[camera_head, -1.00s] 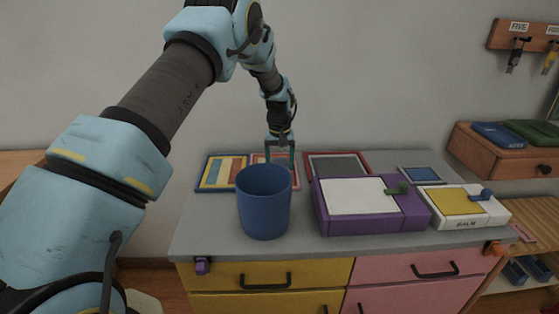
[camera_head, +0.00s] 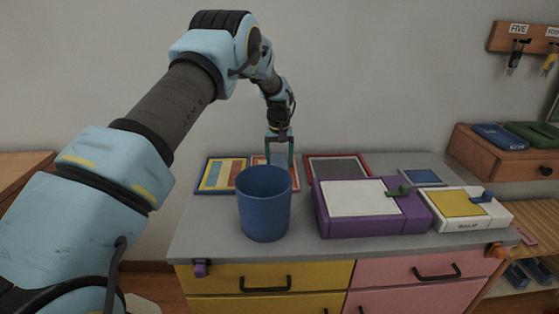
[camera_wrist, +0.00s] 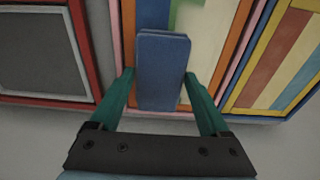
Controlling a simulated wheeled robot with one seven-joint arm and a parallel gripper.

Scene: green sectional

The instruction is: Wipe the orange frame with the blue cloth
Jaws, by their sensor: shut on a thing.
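The blue cloth (camera_wrist: 162,70) looks like a folded pad in the wrist view. My gripper (camera_wrist: 160,78) has its teal fingers on either side of the cloth and is shut on it. The orange frame (camera_wrist: 129,40), with an orange band inside a thin pink edge and a pale picture, lies behind and below the cloth. I cannot tell whether the cloth touches it. In the head view the orange frame (camera_head: 259,159) is at the back of the counter, partly hidden by the blue bin. My gripper (camera_head: 280,152) hangs over it, its tips close behind the bin's rim.
The blue bin (camera_head: 264,210) stands in front of my gripper. A blue-edged striped picture (camera_head: 222,174) lies left of the orange frame, a red-edged grey one (camera_head: 337,167) right. A purple box (camera_head: 372,224) and a white box (camera_head: 468,223) fill the counter's right.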

